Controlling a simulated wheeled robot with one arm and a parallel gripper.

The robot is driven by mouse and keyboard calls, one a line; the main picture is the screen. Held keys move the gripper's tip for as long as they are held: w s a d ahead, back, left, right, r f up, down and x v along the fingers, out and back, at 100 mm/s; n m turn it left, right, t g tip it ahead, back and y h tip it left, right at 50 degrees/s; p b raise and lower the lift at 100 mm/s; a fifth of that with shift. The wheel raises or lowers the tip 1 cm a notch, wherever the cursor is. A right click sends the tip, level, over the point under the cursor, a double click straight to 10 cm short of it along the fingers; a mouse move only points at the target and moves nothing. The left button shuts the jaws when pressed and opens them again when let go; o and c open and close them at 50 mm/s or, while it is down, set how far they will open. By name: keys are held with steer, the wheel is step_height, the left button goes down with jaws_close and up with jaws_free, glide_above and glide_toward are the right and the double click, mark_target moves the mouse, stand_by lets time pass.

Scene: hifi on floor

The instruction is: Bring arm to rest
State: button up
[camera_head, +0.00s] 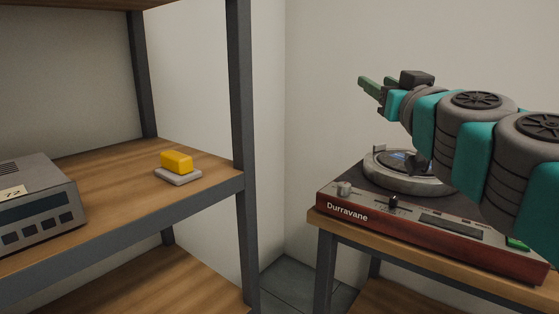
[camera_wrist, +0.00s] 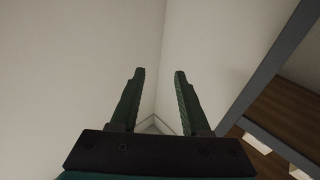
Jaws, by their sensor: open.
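My gripper (camera_head: 370,88) is raised in the air above the turntable, at the upper right of the head view. Its green fingers point left toward the bare wall. In the wrist view the two fingers (camera_wrist: 160,75) stand apart with nothing between them, and the room's corner shows behind. My arm, teal and grey, comes in from the right edge of the head view and covers part of the turntable.
A turntable (camera_head: 352,209) marked Durravane stands on a wooden table (camera_head: 333,223) at right. At left, a shelf (camera_head: 119,165) holds a grey device (camera_head: 38,211) and a yellow block (camera_head: 177,161) on a grey base (camera_head: 178,176). A dark shelf post (camera_head: 240,100) stands left of the gripper.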

steer(key=s+a+f+n+g+y, duration=0.35)
steer(key=a+f+g+y, duration=0.2)
steer(key=a+f, duration=0.75)
steer(key=s+a+f+g+h, duration=0.1)
steer(key=s+a+f+g, duration=0.15)
steer(key=f, duration=0.55)
steer(key=s+a+f+g, duration=0.1)
steer(key=s+f+g, duration=0.25)
steer(key=f, duration=0.35)
steer(key=s+d+f+m+g+h, duration=0.2)
steer(key=s+d+f+g, duration=0.3)
steer(key=s+f, duration=0.4)
steer(key=s+d+f+m+g+h, duration=0.2)
steer(key=s+d+f+g+h, duration=0.2)
steer(key=s+d+f, duration=0.4)
steer(key=s+g, duration=0.1)
steer(key=s, duration=0.3)
steer(key=shift+s+f, duration=0.15)
steer(key=shift+f, duration=0.2)
steer(key=shift+m, duration=0.25)
